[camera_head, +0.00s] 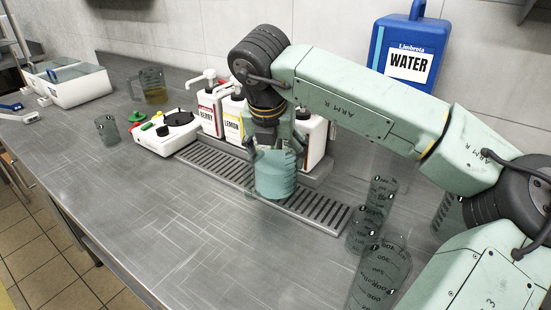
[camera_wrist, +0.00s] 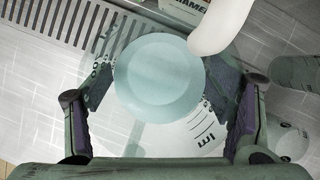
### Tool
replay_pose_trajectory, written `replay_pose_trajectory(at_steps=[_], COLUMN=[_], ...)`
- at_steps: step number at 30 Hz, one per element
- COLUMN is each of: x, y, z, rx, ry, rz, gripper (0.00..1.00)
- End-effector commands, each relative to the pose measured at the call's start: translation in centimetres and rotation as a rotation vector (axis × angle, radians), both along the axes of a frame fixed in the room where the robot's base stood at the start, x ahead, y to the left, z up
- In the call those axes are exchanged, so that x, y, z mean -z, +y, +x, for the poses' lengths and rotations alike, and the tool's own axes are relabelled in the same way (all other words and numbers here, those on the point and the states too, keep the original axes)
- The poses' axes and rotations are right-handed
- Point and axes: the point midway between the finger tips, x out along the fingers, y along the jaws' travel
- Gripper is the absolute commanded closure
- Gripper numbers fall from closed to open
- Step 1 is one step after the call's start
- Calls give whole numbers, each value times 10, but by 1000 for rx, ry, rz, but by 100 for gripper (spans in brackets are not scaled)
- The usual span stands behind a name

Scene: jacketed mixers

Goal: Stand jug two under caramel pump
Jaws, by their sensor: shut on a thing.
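My gripper (camera_head: 275,150) is shut on a clear jug (camera_head: 275,178) holding pale teal liquid; no jug number can be read. The jug is upright at the drip tray (camera_head: 325,215), in front of the pump bottles; I cannot tell whether its base touches the tray. In the wrist view I look down into the jug (camera_wrist: 160,78) between both fingers. The caramel bottle (camera_wrist: 187,5) shows at the top edge, and its white nozzle (camera_wrist: 220,22) reaches down beside the jug's upper right rim. In the head view a white bottle (camera_head: 314,142), partly hidden, stands behind my gripper.
Berry (camera_head: 207,112) and lemon (camera_head: 233,118) pump bottles stand left of my gripper. A white device with a black plate (camera_head: 168,133) is further left. Several clear measuring cups (camera_head: 378,275) stand at right front. A blue water container (camera_head: 408,55) is behind my arm. The front-left counter is clear.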

Motion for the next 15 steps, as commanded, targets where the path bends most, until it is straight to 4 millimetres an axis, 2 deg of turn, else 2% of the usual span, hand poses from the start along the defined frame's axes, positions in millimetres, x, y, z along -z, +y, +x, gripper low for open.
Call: replay_pose_trajectory(at_steps=[3, 6, 15], x=[17, 24, 27], y=[0, 0, 0], z=[-2, -2, -2], rx=[-4, -2, -1], ry=[4, 2, 1], rz=[-1, 1, 0], gripper=[79, 79, 79])
